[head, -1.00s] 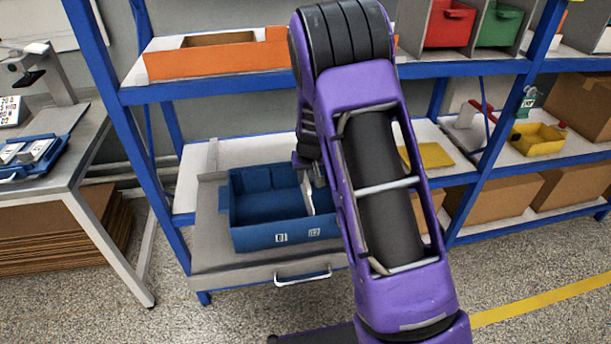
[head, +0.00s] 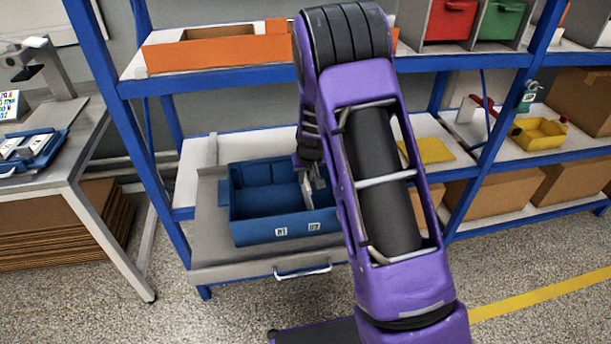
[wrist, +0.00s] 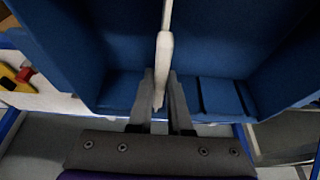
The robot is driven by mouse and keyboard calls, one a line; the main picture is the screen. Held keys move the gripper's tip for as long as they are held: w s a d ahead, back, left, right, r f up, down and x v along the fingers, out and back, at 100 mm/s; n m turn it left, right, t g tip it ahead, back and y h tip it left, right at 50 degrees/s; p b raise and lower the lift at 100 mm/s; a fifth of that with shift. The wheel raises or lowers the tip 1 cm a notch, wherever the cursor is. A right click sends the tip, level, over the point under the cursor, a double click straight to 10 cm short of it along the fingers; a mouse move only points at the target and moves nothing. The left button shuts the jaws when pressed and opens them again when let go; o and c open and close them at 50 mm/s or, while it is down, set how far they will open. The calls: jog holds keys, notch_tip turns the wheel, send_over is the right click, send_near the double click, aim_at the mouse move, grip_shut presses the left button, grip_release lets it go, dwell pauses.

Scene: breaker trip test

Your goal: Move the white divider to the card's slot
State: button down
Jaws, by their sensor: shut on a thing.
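The white divider (wrist: 164,60) is a thin upright plate, seen nearly edge-on in the wrist view. My gripper (wrist: 161,76) is shut on it, with one grey finger on each side. In the head view the divider (head: 308,194) shows as a pale strip at the right part of the blue bin (head: 262,236). My purple arm hides the bin's right end. Two small white cards with dark marks, a left one (head: 281,232) and a right one (head: 314,227), are on the bin's front wall. I cannot tell whether the divider's lower edge sits in a slot.
The bin stands on a grey pull-out tray (head: 215,262) with a white handle (head: 303,272). Blue shelf posts (head: 130,140) and an upper shelf with an orange bin (head: 215,54) surround it.

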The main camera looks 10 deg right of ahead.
jog(key=shift+f, duration=0.4)
jog(key=c, duration=0.8)
grip_release()
jog(key=shift+o, duration=0.2)
jog(key=p+v, duration=0.3)
jog(key=v, duration=1.4)
jog(key=shift+s+r, duration=0.15)
jog(key=shift+d, duration=0.1)
